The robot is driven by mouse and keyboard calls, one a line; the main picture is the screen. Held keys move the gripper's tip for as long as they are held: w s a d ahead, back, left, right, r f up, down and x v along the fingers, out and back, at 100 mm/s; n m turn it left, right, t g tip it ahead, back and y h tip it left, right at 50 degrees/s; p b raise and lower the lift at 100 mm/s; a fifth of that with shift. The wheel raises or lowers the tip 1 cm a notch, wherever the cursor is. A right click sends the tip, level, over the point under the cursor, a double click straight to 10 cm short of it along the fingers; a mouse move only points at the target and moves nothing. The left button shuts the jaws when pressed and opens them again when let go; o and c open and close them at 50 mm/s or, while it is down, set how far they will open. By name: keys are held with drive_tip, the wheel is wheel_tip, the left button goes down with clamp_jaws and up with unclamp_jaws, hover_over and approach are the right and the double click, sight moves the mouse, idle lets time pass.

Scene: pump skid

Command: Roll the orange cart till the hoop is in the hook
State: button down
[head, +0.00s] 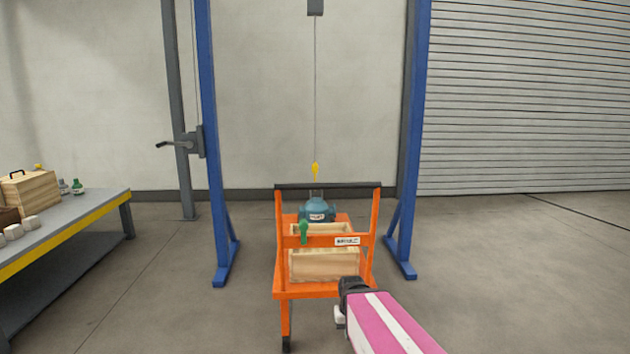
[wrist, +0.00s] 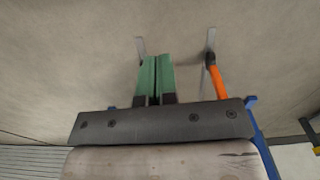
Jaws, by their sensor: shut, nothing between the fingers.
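The orange cart (head: 307,290) stands on the floor in the middle of the head view, with a black-topped handle frame. A blue pump (head: 318,209) sits on it. A thin grey shape above the pump appears to be the hoop (head: 316,193), partly hidden by the handle. The yellow hook (head: 315,171) hangs on a cable and appears just above the hoop; I cannot tell their depth gap. My gripper's green fingers (wrist: 155,65) are shut and empty in the wrist view, with an orange cart leg (wrist: 217,82) to their right.
A blue gantry frame (head: 214,150) straddles the cart's line. A lever winch (head: 195,143) is on its left side. A yellow-edged bench (head: 90,212) stands at left. Floor at right is clear.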

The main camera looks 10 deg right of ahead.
drive_tip(key=c, duration=1.2)
unclamp_jaws()
drive_tip(key=shift+w, duration=0.1)
drive_tip(key=o, duration=0.4)
drive_tip(key=w+a+r+t+y, duration=0.1)
drive_tip(key=w+r, duration=0.1)
drive_tip(key=w, duration=0.1)
drive_tip(key=w+a+r+m+t+y, duration=0.1)
drive_tip(key=w+r+y, duration=0.1)
drive_tip(key=w, duration=0.1)
drive_tip(key=w+a+r+t+y, duration=0.1)
drive_tip(key=w+a+r+y, duration=0.1)
drive_tip(key=w, duration=0.1)
drive_tip(key=shift+m+t, duration=0.3)
drive_tip(key=shift+c, duration=0.2)
drive_tip(key=m+t+y, duration=0.2)
drive_tip(key=m+t, duration=0.9)
drive_tip(key=t, duration=0.4)
approach(344, 188)
drive_tip(key=x, duration=1.1)
drive_tip(key=shift+w+a+r, duration=0.1)
drive_tip(key=shift+w+a, duration=0.1)
drive_tip(key=shift+w, duration=0.1)
